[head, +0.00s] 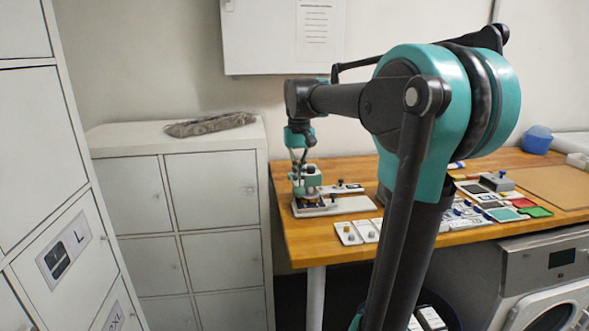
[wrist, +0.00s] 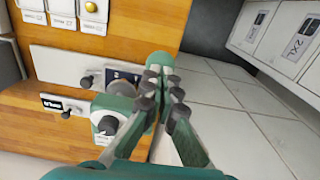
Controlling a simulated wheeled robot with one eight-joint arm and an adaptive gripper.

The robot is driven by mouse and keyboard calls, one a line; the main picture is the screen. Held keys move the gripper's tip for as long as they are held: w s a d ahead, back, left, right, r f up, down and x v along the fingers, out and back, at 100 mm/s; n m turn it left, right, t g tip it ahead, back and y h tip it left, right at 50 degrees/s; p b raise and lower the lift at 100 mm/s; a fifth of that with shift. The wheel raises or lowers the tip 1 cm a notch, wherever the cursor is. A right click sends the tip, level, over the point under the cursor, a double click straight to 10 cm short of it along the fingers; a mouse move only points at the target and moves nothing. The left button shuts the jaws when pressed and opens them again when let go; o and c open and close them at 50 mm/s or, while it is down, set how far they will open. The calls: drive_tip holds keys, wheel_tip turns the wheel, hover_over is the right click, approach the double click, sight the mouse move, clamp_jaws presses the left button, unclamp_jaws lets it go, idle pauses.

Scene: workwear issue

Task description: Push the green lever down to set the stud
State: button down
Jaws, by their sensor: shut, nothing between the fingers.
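The setting press is on the left end of the wooden table, with a green head (head: 311,181) above a pale base plate (head: 335,207). In the wrist view the green press body (wrist: 108,112) is left of my fingers, and the rounded green lever (wrist: 160,60) shows just beyond the fingertips. My gripper (head: 298,161) points down at the top of the press. Its dark fingertips also show in the wrist view (wrist: 163,92), shut and empty, overlapping the lever. I cannot tell whether they touch it. The stud is not distinguishable.
The wooden table (head: 470,240) carries small cards with studs (head: 347,233) and several coloured patches (head: 535,211) right of the press. A white locker cabinet (head: 175,139) with a grey bundle (head: 211,123) on top stands left.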

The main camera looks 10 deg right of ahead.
wheel_tip(320, 180, up, 13)
idle(1.9)
